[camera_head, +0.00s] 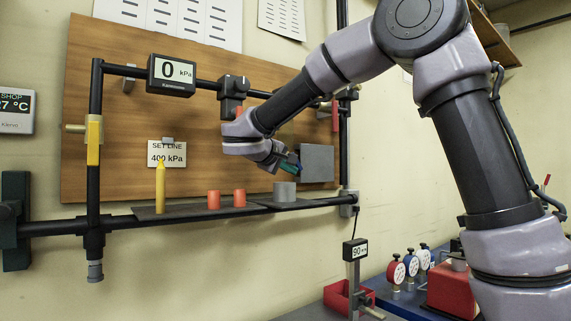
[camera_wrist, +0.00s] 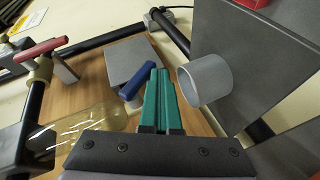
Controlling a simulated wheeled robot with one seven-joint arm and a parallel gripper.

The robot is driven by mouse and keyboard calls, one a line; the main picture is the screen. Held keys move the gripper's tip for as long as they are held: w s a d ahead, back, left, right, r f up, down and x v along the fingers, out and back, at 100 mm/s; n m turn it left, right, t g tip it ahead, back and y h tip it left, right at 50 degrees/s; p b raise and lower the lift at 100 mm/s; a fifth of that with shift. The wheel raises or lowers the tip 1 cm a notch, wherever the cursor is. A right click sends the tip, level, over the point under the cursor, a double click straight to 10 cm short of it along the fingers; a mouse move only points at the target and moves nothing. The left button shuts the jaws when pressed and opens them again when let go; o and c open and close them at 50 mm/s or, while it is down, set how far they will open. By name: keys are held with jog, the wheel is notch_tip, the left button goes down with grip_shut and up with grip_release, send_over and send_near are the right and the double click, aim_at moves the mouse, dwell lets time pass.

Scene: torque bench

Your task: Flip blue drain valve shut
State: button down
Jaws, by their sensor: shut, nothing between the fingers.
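The blue valve handle (camera_wrist: 135,87) is a short blue bar at the centre of the wrist view, in front of a grey box (camera_wrist: 131,60). My gripper (camera_wrist: 159,73) has green fingers pressed together with nothing between them. The fingertips are immediately beside the blue handle, on its right in the wrist view. I cannot tell whether they touch it. In the head view my gripper (camera_head: 296,165) is just left of the grey box (camera_head: 316,162), above the shelf. The blue handle is hard to make out there, and my fingers may hide part of it.
A grey cup (camera_head: 284,192) stands on the shelf below my gripper; it also shows close right of the fingers (camera_wrist: 207,81). A red handle (camera_head: 335,115) and a yellow handle (camera_head: 93,140) are on the pipes. Red caps (camera_head: 239,198) and a yellow marker (camera_head: 160,190) stand farther left.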

aim_at(300, 168)
jog(key=t, duration=0.1)
jog(key=n+t+h, duration=0.1)
jog(key=d+t+h, duration=0.1)
jog(key=shift+w+f, duration=0.25)
jog(key=shift+w, duration=0.1)
jog(key=shift+d+r, duration=0.1)
jog(key=shift+d, duration=0.05)
jog(key=shift+w+d+r, duration=0.1)
jog(key=shift+w+d, duration=0.25)
jog(key=shift+d, duration=0.1)
jog(key=shift+w+d+r, duration=0.1)
jog(key=shift+w+d, duration=0.05)
jog(key=shift+d, duration=0.1)
dwell(1.0)
